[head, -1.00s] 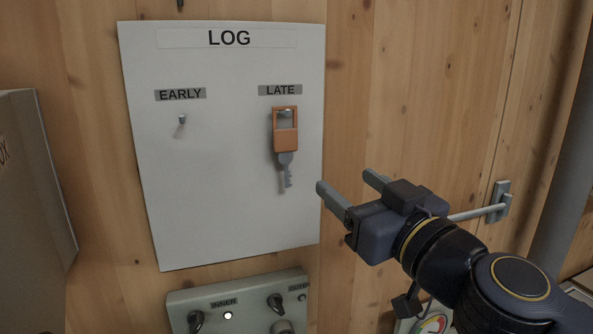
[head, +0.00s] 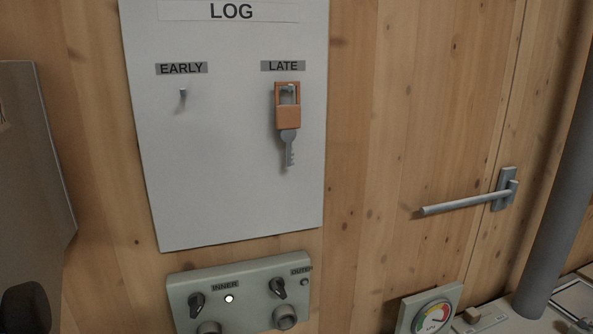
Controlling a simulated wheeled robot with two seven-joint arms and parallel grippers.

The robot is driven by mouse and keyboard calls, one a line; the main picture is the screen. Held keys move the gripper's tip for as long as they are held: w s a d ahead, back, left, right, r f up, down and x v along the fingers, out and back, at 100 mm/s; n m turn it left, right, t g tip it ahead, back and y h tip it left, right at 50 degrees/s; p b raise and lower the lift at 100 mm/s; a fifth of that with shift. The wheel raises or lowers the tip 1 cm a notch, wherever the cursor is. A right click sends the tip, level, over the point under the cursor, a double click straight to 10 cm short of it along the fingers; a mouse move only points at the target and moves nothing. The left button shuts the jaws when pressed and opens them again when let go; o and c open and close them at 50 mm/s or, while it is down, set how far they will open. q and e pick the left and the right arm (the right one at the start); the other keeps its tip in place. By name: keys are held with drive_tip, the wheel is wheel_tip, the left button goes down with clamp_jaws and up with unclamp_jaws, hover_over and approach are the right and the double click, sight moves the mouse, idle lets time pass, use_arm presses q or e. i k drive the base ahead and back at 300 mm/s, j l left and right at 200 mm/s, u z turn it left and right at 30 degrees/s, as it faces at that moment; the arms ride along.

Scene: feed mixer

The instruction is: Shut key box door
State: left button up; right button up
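A grey-brown box-like panel (head: 35,160) stands at the left edge, cut off by the frame. A lettered label showed on it earlier, ending in "OX", so it appears to be part of the key box. Its door's state cannot be told from here. An orange-tagged key (head: 288,115) hangs on the peg under LATE on the white LOG board (head: 225,190). The peg under EARLY (head: 182,95) is empty. Neither gripper is in view. A dark rounded shape at the lower left corner is too cut off to identify.
A control panel (head: 245,272) with knobs and a lit INNER lamp sits below the board. A grey bar handle (head: 465,203) juts from the wooden wall at right. A gauge (head: 432,316) and a thick grey pipe (head: 555,190) stand at lower right.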

sight(32, 253)
drive_tip(key=u, duration=1.45)
